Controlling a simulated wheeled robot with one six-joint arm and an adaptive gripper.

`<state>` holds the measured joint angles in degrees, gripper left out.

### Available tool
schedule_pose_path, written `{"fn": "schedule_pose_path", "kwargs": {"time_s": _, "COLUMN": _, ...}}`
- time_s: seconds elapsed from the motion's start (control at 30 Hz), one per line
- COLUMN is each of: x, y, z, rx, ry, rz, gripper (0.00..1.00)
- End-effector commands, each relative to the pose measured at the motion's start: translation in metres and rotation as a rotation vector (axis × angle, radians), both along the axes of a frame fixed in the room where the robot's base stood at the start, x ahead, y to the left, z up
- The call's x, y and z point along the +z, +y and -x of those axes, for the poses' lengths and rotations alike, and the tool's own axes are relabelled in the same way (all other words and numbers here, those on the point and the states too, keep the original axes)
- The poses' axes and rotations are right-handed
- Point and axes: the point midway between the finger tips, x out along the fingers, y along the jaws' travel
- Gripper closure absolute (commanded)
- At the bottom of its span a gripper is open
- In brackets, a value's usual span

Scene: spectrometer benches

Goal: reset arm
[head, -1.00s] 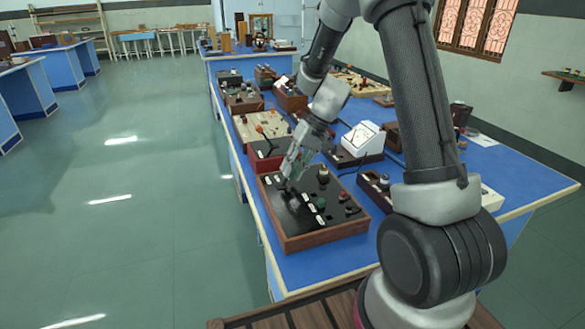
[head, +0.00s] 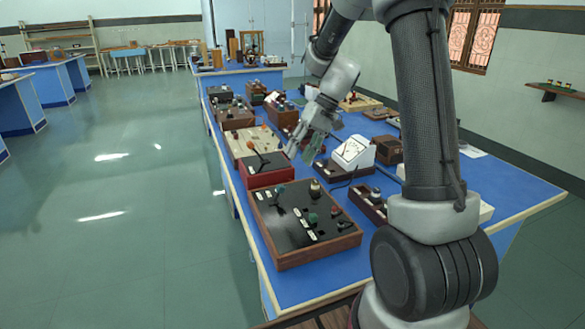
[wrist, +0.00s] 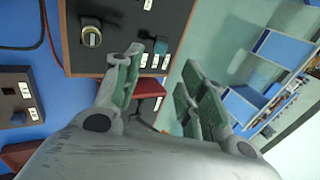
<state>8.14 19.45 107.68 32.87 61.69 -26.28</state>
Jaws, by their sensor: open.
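My gripper (head: 306,146) is open and empty in the head view. It hangs in the air above the bench, past the far edge of the black-topped wooden control box (head: 300,222). In the wrist view my gripper (wrist: 158,92) shows its two green-padded finger pairs spread apart with nothing between them. The same control box (wrist: 116,22) lies beyond the fingers there, with a round knob and white labels on its top.
The blue bench (head: 275,290) carries several instruments. A red box with a lever (head: 268,172), a white meter (head: 354,152) and a wooden board (head: 246,142) stand close to my gripper. The green floor (head: 120,210) on the left is clear.

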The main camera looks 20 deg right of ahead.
Motion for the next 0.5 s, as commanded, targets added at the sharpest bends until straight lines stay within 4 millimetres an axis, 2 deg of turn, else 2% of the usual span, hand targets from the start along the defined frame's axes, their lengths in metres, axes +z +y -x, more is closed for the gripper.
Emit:
{"fn": "schedule_pose_path", "kwargs": {"time_s": 0.13, "x": 0.0106, "y": -0.0061, "z": 0.0002, "rx": 0.001, "ry": 0.0, "rz": 0.001, "gripper": 0.59}}
{"fn": "schedule_pose_path", "kwargs": {"time_s": 0.5, "x": 0.0119, "y": -0.0067, "z": 0.0004, "rx": 0.0, "ry": 0.001, "rz": 0.0, "gripper": 0.59}}
